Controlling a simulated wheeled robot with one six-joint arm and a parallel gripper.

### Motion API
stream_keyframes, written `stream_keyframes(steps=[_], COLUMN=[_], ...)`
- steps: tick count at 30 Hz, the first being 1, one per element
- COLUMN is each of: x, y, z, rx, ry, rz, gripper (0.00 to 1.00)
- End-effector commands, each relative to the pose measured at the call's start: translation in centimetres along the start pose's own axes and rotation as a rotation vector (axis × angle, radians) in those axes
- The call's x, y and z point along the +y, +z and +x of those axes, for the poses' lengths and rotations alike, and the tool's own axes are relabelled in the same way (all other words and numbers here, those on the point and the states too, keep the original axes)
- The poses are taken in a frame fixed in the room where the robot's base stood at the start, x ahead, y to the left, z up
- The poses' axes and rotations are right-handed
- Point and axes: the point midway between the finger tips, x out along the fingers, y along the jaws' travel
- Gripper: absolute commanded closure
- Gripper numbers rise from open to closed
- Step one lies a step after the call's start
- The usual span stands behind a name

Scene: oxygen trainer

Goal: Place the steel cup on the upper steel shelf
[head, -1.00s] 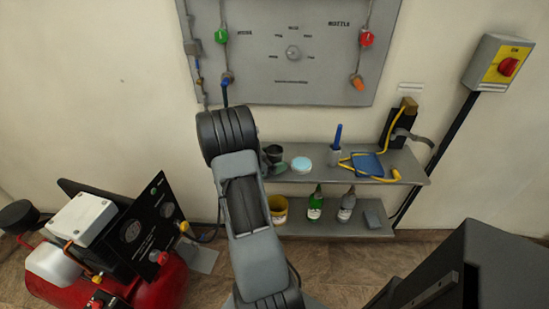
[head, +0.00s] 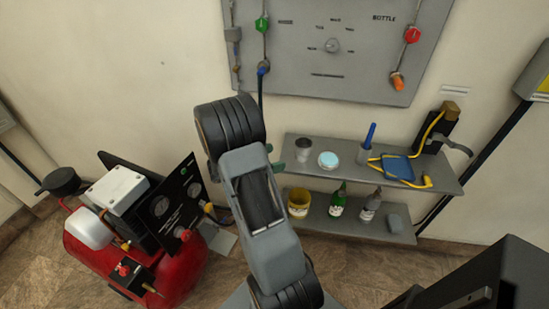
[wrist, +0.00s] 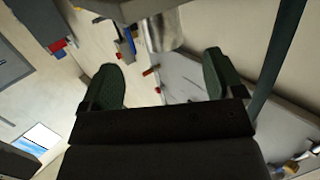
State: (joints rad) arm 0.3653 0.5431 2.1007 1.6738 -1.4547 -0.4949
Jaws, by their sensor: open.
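The steel cup (head: 306,151) stands upright at the left end of the upper steel shelf (head: 440,182) in the head view. In the wrist view the cup (wrist: 163,30) shows at the top edge, partly cut off, beyond the fingertips and clear of both. My gripper (wrist: 162,78) is open and empty, its two dark green fingers spread wide. In the head view my arm hides most of the gripper; a bit of green finger shows just left of the cup.
On the upper shelf to the right are a light blue round lid (head: 328,160), a blue-handled tool (head: 368,137) and a blue tray (head: 397,168). The lower shelf holds a yellow tub (head: 299,203) and bottles (head: 338,200). A red compressor (head: 150,270) stands at left.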

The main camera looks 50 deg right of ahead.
Motion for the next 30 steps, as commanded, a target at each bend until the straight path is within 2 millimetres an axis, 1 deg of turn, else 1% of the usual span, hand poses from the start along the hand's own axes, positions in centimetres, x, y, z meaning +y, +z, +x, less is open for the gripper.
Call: stream_keyframes(steps=[4, 6, 8, 11, 12, 14, 15, 16, 17, 18, 20, 21, 23, 24, 25, 26, 27, 30], x=[0.0, -0.3, -1.2, -3.9, -5.3, -7.4, -8.5, -9.1, -9.4, -9.3, -8.2, -6.8, -4.2, -2.1, -0.5, 1.2, 3.4, 8.2], y=[0.0, -0.1, -0.4, -1.1, -1.6, -2.5, -3.0, -3.5, -3.8, -4.2, -4.6, -4.7, -4.7, -4.7, -4.5, -4.2, -4.0, -3.6], z=[-0.5, -0.7, -1.2, -3.1, -4.6, -7.7, -10.3, -12.5, -14.8, -17.8, -22.1, -24.7, -28.0, -29.8, -30.5, -30.8, -31.3, -31.3], rx=[-0.001, -0.010, -0.033, -0.116, -0.164, -0.250, -0.313, -0.362, -0.411, -0.474, -0.561, -0.613, -0.679, -0.712, -0.735, -0.753, -0.773, -0.793], ry=[-0.001, -0.023, -0.079, -0.274, -0.387, -0.584, -0.726, -0.833, -0.939, -1.072, -1.254, -1.362, -1.497, -1.580, -1.612, -1.621, -1.645, -1.668], rz=[0.000, 0.008, 0.024, 0.068, 0.084, 0.096, 0.088, 0.075, 0.050, 0.007, -0.087, -0.168, -0.306, -0.405, -0.492, -0.575, -0.683, -0.927], gripper=[0.13, 0.13, 0.13, 0.13, 0.13, 0.13, 0.13, 0.13, 0.13, 0.13, 0.13, 0.13, 0.13, 0.13, 0.13, 0.13, 0.13, 0.13])
